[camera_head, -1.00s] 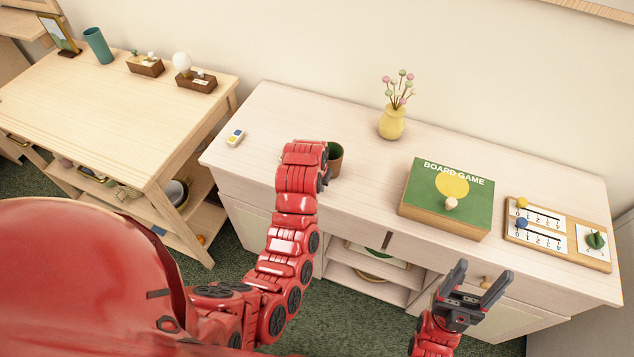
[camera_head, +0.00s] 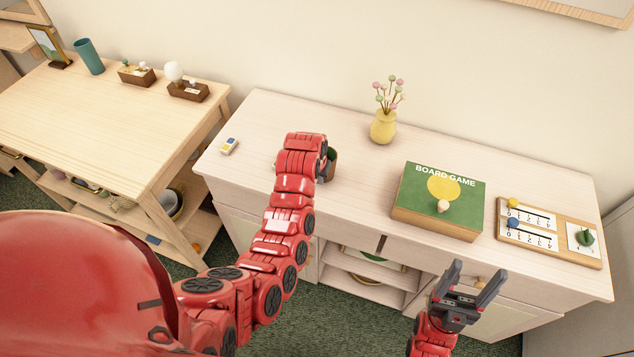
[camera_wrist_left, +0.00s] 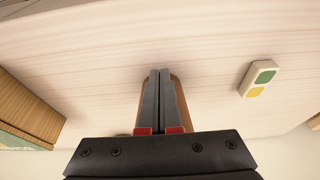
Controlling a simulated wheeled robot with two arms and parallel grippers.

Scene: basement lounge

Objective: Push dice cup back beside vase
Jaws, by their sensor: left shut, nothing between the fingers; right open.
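The dice cup (camera_head: 332,161), brown with a dark green inside, stands on the pale cabinet top, mostly hidden behind my left wrist. In the left wrist view a strip of its brown side (camera_wrist_left: 177,88) shows behind my fingers. My left gripper (camera_wrist_left: 160,73) is shut and empty, its fingertips at the cup; I cannot tell whether they touch it. The yellow vase (camera_head: 383,127) with pink and green ball flowers stands near the wall, to the right of and behind the cup, with a gap between. My right gripper (camera_head: 468,280) is open and empty in front of the cabinet.
A green board game box (camera_head: 437,203) and a wooden score board (camera_head: 549,235) lie right on the cabinet top (camera_head: 270,120). A small white block with coloured patches (camera_head: 229,146) lies at the left. The top behind the cup is clear. A wooden table (camera_head: 95,110) stands at left.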

